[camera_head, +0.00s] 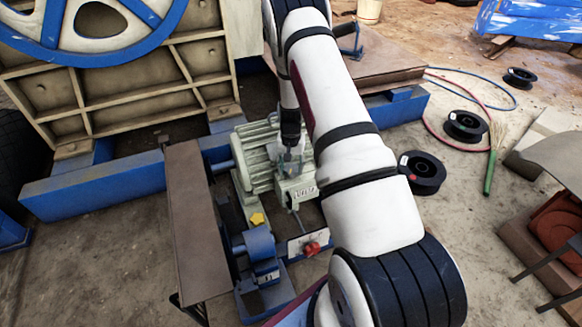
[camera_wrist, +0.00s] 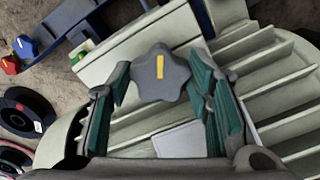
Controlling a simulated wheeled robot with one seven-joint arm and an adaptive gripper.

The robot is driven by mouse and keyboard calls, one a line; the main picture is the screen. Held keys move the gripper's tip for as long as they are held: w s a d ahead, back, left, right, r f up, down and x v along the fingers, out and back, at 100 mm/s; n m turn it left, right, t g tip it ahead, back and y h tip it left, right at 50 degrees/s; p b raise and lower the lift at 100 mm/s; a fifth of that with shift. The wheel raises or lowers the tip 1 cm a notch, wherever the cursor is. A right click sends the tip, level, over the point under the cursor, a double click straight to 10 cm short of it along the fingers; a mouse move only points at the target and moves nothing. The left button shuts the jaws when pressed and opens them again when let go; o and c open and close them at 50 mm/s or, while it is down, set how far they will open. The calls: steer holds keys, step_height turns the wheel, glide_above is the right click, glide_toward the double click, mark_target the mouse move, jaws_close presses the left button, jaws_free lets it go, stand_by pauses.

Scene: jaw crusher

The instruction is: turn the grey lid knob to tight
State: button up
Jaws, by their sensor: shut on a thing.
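The grey lid knob (camera_wrist: 160,75) shows in the wrist view as a lobed knob with a yellow stripe that runs nearly up and down in the picture. It sits on a pale green box on the finned motor (camera_wrist: 265,75). My gripper (camera_wrist: 165,88) has one finger on each side of the knob and is shut on it. In the head view my gripper (camera_head: 291,160) points down over the pale green motor (camera_head: 255,155). The knob is mostly hidden there by my gripper, and I cannot make out its stripe or any tight mark.
A red knob (camera_head: 311,248), a yellow knob (camera_head: 257,219) and a blue cylinder (camera_head: 259,242) are in front of the motor. A brown plate (camera_head: 192,215) stands left of it. Black reels (camera_head: 422,172) and a green-handled brush (camera_head: 490,165) lie on the floor at right.

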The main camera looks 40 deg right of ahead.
mark_target(291, 170)
steer(key=o, duration=0.9)
steer(key=shift+c, duration=0.2)
step_height(291, 170, up, 12)
stand_by(0.4)
